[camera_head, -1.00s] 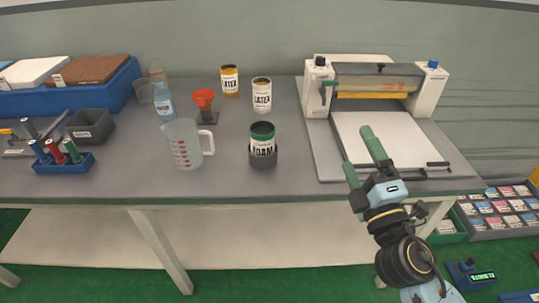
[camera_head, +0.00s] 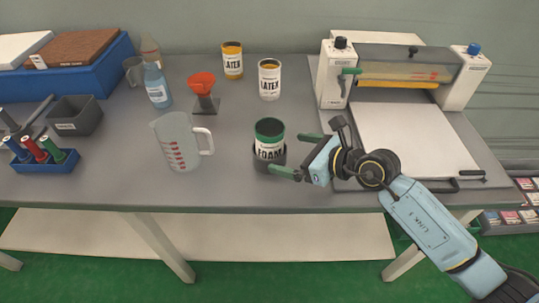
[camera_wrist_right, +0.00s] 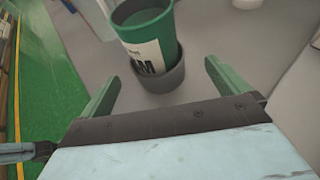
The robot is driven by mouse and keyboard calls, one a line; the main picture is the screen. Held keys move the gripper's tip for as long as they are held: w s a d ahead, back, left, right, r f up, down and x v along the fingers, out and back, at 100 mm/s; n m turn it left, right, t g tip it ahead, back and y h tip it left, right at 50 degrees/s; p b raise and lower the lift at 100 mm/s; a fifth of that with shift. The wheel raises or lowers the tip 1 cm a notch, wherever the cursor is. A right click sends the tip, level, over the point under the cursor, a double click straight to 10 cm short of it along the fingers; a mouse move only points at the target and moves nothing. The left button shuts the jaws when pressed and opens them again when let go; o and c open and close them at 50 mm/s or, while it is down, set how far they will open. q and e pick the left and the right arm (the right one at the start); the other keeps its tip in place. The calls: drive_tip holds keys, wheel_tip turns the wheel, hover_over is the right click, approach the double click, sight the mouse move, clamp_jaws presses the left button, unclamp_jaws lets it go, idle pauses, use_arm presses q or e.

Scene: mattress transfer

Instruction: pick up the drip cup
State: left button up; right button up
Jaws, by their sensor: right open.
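A dark grey round cup (camera_head: 259,161), which looks like the drip cup, stands near the table's front edge. A green-lidded can marked FOAM (camera_head: 269,140) stands upright in it and hides its inside. The cup (camera_wrist_right: 159,75) and can (camera_wrist_right: 146,35) also show in the right wrist view. My right gripper (camera_head: 285,154) is open, with green fingers, low at the cup's right side. In the right wrist view the fingers (camera_wrist_right: 162,72) lie to either side of the cup, with gaps visible. My left gripper is not in view.
A measuring jug (camera_head: 178,142) stands left of the cup. A red funnel on a stand (camera_head: 203,88) and LATEX cans (camera_head: 269,80) are behind. A roller press (camera_head: 400,85) with a white bed fills the right. A grey bin (camera_head: 75,115) stands at the left.

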sight(282, 151)
drive_tip(key=shift+w+a+f, duration=0.3)
drive_tip(key=shift+w+a, duration=0.1)
drive_tip(key=shift+a, duration=0.1)
drive_tip(key=shift+x, duration=0.95)
drive_tip(key=x, duration=0.1)
drive_tip(key=b+x, duration=0.1)
drive_tip(key=x, duration=0.1)
drive_tip(key=shift+a, duration=0.45)
drive_tip(key=shift+a+f, duration=0.1)
drive_tip(key=shift+a, duration=0.05)
drive_tip(key=shift+w, duration=0.1)
drive_tip(key=shift+c, duration=0.3)
drive_tip(key=c, duration=1.2)
drive_tip(key=shift+r, duration=0.55)
wheel_tip(282, 151, up, 8)
drive_tip(key=shift+r+p, duration=0.15)
drive_tip(key=shift+p, duration=1)
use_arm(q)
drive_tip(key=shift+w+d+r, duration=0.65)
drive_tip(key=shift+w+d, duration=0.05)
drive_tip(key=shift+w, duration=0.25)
use_arm(e)
drive_tip(key=shift+r, duration=0.45)
